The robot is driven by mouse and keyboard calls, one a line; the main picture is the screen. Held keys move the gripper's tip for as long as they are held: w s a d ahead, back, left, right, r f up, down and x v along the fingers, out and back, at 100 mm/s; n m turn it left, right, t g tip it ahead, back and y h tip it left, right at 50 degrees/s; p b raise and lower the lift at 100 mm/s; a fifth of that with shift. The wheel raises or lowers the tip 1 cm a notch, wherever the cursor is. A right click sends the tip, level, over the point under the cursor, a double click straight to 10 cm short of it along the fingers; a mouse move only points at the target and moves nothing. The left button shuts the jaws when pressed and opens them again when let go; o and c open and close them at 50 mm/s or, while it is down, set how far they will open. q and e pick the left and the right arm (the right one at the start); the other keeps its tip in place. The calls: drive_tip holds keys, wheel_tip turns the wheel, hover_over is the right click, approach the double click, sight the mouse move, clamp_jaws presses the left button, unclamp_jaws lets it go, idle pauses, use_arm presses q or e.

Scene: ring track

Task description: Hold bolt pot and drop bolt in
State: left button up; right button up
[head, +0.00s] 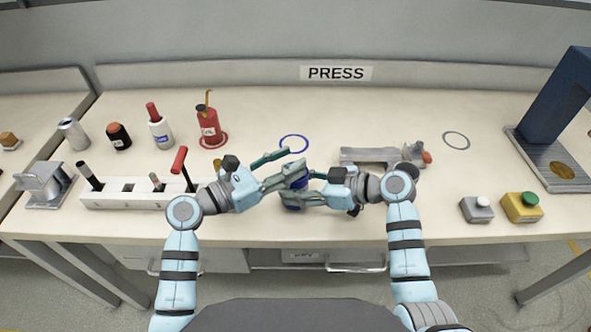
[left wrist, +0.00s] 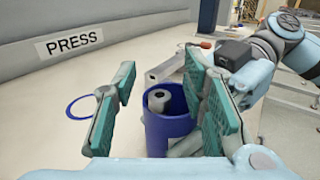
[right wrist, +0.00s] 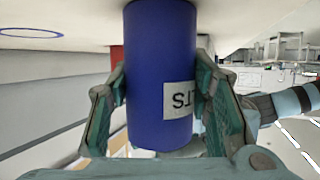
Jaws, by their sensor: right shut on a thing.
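The blue bolt pot (right wrist: 160,70), with a white label partly reading "TS", is held between the fingers of my right gripper (right wrist: 165,95). In the left wrist view the open top of the pot (left wrist: 168,128) shows, with a grey metal piece, likely the bolt (left wrist: 158,98), inside the rim. My left gripper (left wrist: 160,92) is open, its green-padded fingers spread apart above the pot, with nothing between the pads. In the head view both grippers meet at the table's front middle and largely hide the pot (head: 292,208).
A blue ring mark (head: 294,143) lies on the bare table behind the grippers. A white tool rack (head: 125,195) and a red oil can (head: 209,127) are to the left. A grey fixture (head: 370,156) is just right, with button boxes (head: 521,207) and a blue press (head: 560,120) further right.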

use_arm(q)
drive_tip(key=v, duration=1.2)
use_arm(e)
drive_tip(key=o, duration=1)
drive_tip(key=shift+c, duration=0.2)
